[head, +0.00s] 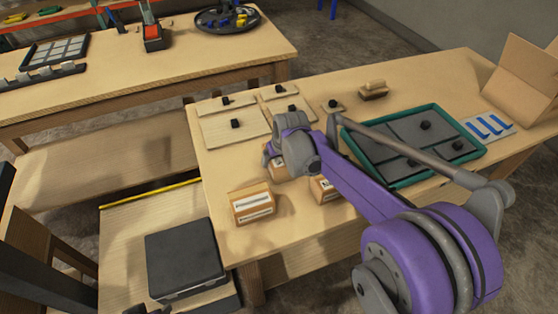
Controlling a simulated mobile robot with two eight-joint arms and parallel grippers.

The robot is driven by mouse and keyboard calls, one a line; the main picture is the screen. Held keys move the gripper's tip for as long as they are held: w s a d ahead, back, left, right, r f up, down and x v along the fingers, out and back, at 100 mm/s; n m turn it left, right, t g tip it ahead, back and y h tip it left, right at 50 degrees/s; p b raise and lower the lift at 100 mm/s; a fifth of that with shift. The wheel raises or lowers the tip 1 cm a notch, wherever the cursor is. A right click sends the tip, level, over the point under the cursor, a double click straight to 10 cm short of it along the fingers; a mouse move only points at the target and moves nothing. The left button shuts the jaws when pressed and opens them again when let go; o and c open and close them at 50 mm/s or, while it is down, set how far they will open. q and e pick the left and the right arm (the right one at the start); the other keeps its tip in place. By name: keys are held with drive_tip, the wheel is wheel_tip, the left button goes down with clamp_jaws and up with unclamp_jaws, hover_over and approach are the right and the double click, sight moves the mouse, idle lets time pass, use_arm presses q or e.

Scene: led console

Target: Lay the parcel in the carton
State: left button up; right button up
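Small brown parcels with white labels are on the near part of the wooden table. One parcel (252,204) sits clear at the front left, and another (324,190) is partly covered by my purple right arm. A third parcel (278,171) shows just below my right gripper (275,160), mostly hidden by it. The fingertips are too hidden to tell whether they grip it. An open cardboard carton (524,80) with raised flaps stands at the table's far right end, cut by the picture edge. My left gripper is not in view.
A green-rimmed tray (352,153) with grey panels lies right of my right gripper. Thin boards with dark knobs (235,123) lie behind it. A blue-striped card (489,126) lies before the carton. A dark box (185,258) stands lower left.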

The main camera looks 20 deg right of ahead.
clamp_jaws()
drive_tip(key=shift+r, duration=0.45)
wheel_tip(320, 180, up, 9)
drive_tip(key=shift+r+p, duration=0.2)
drive_tip(key=shift+p, duration=0.65)
drive_tip(key=shift+r, duration=0.1)
